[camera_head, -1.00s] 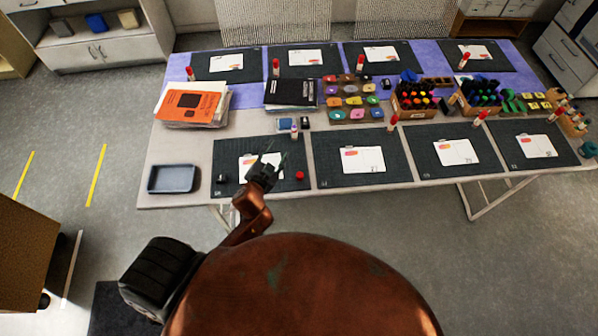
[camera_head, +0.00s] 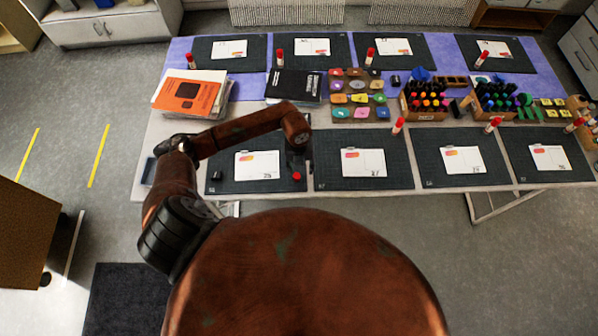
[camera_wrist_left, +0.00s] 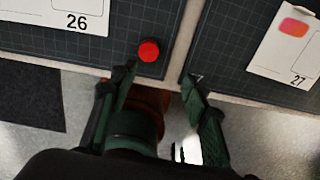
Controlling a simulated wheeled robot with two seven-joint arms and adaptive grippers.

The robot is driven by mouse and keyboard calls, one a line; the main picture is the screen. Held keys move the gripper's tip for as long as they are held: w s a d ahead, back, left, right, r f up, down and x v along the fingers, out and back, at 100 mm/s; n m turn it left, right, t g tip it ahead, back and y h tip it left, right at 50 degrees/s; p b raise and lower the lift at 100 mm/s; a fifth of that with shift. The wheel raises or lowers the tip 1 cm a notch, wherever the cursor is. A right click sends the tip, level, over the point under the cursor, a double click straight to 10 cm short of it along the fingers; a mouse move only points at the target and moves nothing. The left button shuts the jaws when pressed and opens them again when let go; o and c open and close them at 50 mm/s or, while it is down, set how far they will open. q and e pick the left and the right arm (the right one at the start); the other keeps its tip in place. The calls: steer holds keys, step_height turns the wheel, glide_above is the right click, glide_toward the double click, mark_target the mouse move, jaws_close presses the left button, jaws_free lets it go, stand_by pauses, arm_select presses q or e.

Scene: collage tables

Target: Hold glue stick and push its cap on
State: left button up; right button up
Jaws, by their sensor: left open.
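A red cap (camera_head: 296,176) lies on the dark mat (camera_head: 222,180) near its front right corner. It also shows in the left wrist view as a red disc (camera_wrist_left: 149,50), beyond the fingertips and between their lines. My left gripper (camera_head: 297,160) hangs over the mat's right side, close to the cap. In the left wrist view its two fingers (camera_wrist_left: 158,82) are spread, with nothing between them. The uncapped glue stick is not visible; my left arm covers the spot behind the mat. My right gripper is out of view.
A white card (camera_head: 257,165) lies on the same mat, with a small black item (camera_head: 214,178) at left. Capped glue sticks, such as one (camera_head: 398,126), stand by other mats. An orange-covered paper stack (camera_head: 190,92) and black booklet (camera_head: 293,86) lie behind my arm.

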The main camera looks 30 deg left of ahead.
mark_target(297, 176)
arm_select(q)
steer(key=shift+w+a+y, duration=0.1)
steer(key=shift+a+y, duration=0.2)
steer(key=shift+a, duration=0.75)
steer(key=shift+f, duration=1.25)
steer(key=shift+f, duration=0.1)
step_height(297, 176, down, 5)
steer(key=shift+d+f+p, duration=0.1)
steer(key=shift+p, duration=0.5)
steer(key=shift+c, duration=0.4)
steer(key=c, duration=0.7)
